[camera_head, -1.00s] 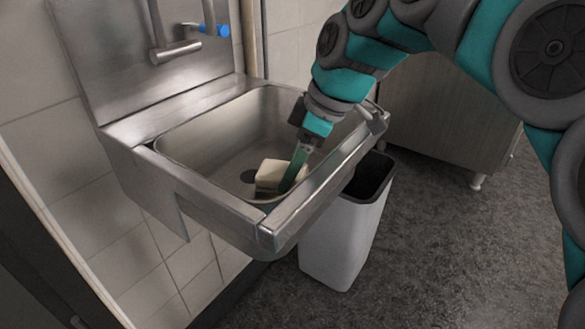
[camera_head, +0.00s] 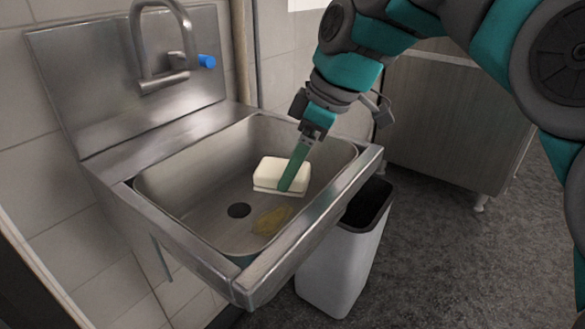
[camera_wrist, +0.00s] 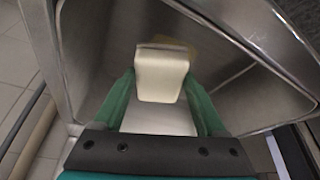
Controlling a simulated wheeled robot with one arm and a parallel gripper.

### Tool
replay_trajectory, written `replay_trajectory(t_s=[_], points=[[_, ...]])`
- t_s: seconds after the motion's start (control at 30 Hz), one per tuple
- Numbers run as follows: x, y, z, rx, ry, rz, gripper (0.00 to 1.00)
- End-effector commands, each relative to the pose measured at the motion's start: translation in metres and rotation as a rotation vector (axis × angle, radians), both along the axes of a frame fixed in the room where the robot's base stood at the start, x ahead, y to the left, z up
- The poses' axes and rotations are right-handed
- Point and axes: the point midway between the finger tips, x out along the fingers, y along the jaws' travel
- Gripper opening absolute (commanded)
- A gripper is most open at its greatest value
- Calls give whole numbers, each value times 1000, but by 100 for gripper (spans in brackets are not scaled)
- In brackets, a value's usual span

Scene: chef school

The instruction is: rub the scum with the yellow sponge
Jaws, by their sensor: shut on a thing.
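The sponge (camera_head: 270,171) is a pale cream block, paler than yellow. My gripper (camera_head: 290,184) is shut on it, with a green finger over its near side. The sponge is over the sink basin, near its right part; I cannot tell whether it touches the metal. In the wrist view the sponge (camera_wrist: 162,75) sits between both green fingers of my gripper (camera_wrist: 160,84). The scum (camera_head: 272,221) is a dull yellow-brown patch on the basin floor, in front of the sponge and right of the drain. It partly shows behind the sponge in the wrist view (camera_wrist: 205,45).
The steel sink (camera_head: 190,262) has raised rims around the basin. A faucet (camera_head: 165,80) with a blue-ended handle (camera_head: 207,61) stands at the back left. A white bin (camera_head: 340,262) stands below the right rim, and a cabinet (camera_head: 445,120) is behind it.

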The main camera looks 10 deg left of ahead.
Motion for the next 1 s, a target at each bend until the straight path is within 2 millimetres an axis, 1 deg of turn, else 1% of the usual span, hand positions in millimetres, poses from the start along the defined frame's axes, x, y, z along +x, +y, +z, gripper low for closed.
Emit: replay_trajectory(t_s=[0.03,0.1,0.23,0.8,0.9,0.97,1.0], points=[[-1,-1,7,1,-2,-1,29],[-3,-1,13,1,-2,-2,29],[-6,-3,20,0,-1,-4,29],[-6,-3,20,-1,0,-6,29],[0,-1,20,-6,1,-40,29],[9,2,20,-12,4,-89,29],[18,5,20,-17,6,-133,29]])
